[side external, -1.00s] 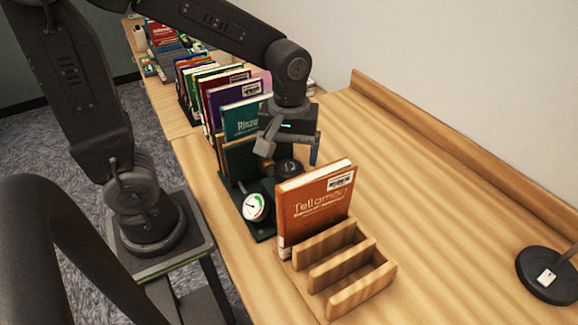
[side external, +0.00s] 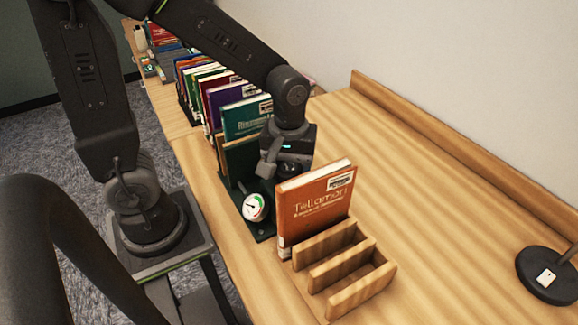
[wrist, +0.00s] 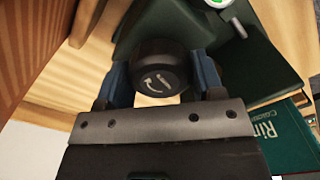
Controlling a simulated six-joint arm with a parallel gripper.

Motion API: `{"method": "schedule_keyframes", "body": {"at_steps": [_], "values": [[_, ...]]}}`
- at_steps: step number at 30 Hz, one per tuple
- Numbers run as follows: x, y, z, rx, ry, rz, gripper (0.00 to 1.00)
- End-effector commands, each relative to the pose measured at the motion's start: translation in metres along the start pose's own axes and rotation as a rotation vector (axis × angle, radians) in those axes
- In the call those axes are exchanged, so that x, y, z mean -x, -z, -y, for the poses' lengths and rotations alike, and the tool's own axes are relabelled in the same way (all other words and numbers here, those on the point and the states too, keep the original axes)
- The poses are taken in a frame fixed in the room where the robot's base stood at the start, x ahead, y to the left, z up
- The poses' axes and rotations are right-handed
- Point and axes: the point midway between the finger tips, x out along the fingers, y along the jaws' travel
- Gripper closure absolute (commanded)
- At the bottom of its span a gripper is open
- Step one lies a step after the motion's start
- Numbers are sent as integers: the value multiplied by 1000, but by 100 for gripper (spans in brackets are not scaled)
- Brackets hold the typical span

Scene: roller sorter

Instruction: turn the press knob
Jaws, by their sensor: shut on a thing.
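The press knob (wrist: 160,72) is black and round, with a white curved arrow on its face. In the wrist view it sits between the two blue-padded fingers of my gripper (wrist: 161,80), which is shut on it from both sides. In the side view my gripper (side external: 285,165) points down over the press, and the knob is hidden behind it and the orange book. The dark green press base (side external: 264,235) carries a white round gauge (side external: 255,207) with a green and red scale. The gauge's edge also shows at the top of the wrist view (wrist: 218,3).
An orange book (side external: 315,205) stands upright in a slotted wooden rack (side external: 345,285), close beside my gripper. A teal book (side external: 245,118) and a row of other books stand behind it. A black lamp base (side external: 548,275) is at far right.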

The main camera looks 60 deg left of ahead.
Motion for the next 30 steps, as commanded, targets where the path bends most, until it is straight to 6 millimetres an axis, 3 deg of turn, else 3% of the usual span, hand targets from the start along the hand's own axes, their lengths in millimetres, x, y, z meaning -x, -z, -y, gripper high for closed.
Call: {"method": "schedule_keyframes", "body": {"at_steps": [5,17,30], "values": [[0,0,0,0,1,0,62],[0,0,0,-83,1,1,62],[0,0,0,-450,0,3,62]]}}
